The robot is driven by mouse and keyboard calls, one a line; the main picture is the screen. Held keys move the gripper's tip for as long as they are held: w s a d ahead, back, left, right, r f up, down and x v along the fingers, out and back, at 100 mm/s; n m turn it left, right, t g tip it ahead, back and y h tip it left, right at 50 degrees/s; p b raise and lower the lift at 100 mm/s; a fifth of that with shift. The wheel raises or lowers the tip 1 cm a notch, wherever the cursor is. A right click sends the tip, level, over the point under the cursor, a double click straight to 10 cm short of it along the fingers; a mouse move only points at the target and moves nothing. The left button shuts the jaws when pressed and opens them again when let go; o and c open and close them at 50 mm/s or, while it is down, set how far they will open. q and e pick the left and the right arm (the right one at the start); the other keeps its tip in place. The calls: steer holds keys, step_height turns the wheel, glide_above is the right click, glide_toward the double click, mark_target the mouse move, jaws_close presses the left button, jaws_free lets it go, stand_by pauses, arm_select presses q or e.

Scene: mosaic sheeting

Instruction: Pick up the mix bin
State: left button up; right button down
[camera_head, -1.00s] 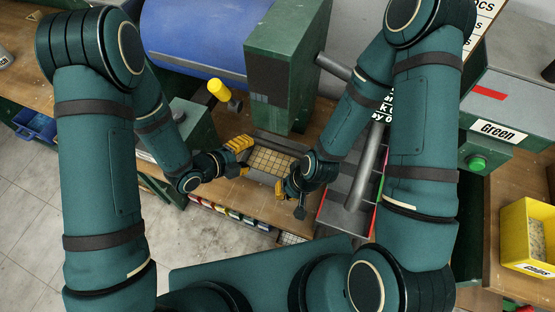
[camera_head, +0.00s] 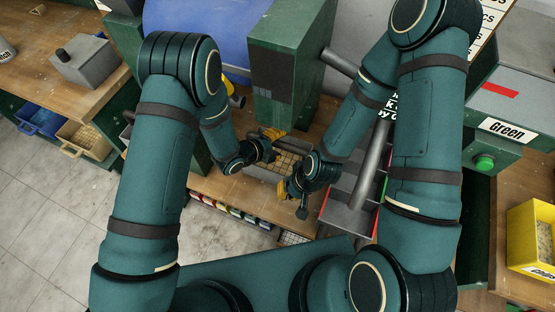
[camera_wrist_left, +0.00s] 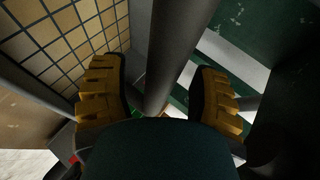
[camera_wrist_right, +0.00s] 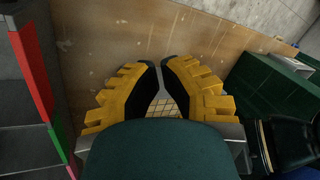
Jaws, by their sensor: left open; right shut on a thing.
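A grey bin with a tan tile grid in it (camera_head: 285,162) stands on the wooden bench at the centre; it is likely the mix bin, though no label on it is readable. My right gripper (camera_head: 288,188) is shut at the bin's near right side; in the right wrist view the grid shows between its fingers (camera_wrist_right: 160,82). My left gripper (camera_head: 274,136) is open at the bin's far side. In the left wrist view a thick grey bar passes between its fingers (camera_wrist_left: 162,95), with the grid at upper left. My arms hide part of the bin.
A green machine block (camera_head: 290,65) stands just behind. A grey sloping pipe (camera_head: 370,160) and grey compartments (camera_head: 345,215) lie to the right. A yellow bin (camera_head: 530,235) is at far right. A blue bin (camera_head: 40,122) and a beige bin (camera_head: 85,138) are at left.

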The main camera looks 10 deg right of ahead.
arm_select(q)
jaws_close()
steer(key=shift+d+r, duration=0.1)
stand_by(0.5)
